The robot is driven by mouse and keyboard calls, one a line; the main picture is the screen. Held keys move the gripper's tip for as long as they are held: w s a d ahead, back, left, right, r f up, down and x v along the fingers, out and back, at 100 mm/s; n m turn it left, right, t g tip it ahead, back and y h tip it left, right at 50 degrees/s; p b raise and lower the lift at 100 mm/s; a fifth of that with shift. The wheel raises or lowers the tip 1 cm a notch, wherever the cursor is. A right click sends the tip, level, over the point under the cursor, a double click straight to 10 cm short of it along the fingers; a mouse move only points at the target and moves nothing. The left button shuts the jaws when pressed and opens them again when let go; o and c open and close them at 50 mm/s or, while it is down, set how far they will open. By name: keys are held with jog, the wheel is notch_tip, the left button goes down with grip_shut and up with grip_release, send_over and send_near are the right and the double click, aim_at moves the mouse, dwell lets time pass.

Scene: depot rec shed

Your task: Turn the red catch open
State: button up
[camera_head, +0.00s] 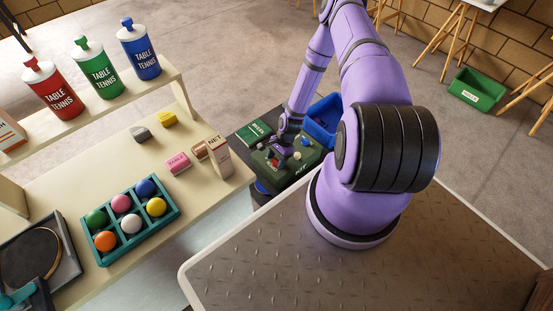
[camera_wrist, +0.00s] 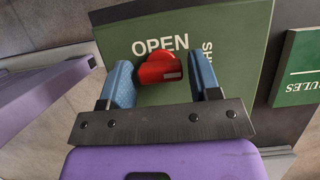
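The red catch (camera_wrist: 162,70) sits on a dark green case lid (camera_wrist: 240,70) in the wrist view, just below the printed word OPEN. It has a round red base with a bar across it and a pale mark on the bar. My gripper (camera_wrist: 163,75) has its two blue fingers on either side of the bar, apart, with a narrow gap showing at the right finger. The gripper looks open around the catch. In the head view my gripper (camera_head: 283,152) is low over the green case (camera_head: 302,168), and it largely hides the catch.
A green RULES box (camera_head: 255,132) lies beside the case, and a blue bin (camera_head: 324,118) stands behind it. The cream bench (camera_head: 90,180) at left carries a NET box (camera_head: 218,157) near the case and a teal ball tray (camera_head: 170,232). Floor beyond is open.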

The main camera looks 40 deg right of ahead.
jog(key=c, duration=0.6)
jog(key=shift+n, duration=0.3)
jog(key=n+g, duration=0.1)
jog(key=n, duration=0.3)
jog(key=shift+w+g, duration=0.1)
jog(key=shift+g, duration=0.3)
jog(key=n, duration=0.2)
jog(key=n+g+h, duration=0.1)
jog(key=n, duration=0.1)
jog(key=shift+w+n+h, duration=0.1)
jog(key=shift+n+h, duration=0.2)
jog(key=shift+n, duration=0.1)
jog(key=n+g+h, duration=0.1)
jog(key=n, duration=0.3)
jog(key=shift+a+n, duration=0.1)
jog(key=shift+n, duration=0.2)
jog(key=shift+n+h, duration=0.9)
jog(key=shift+n, duration=1)
jog(key=o, duration=0.9)
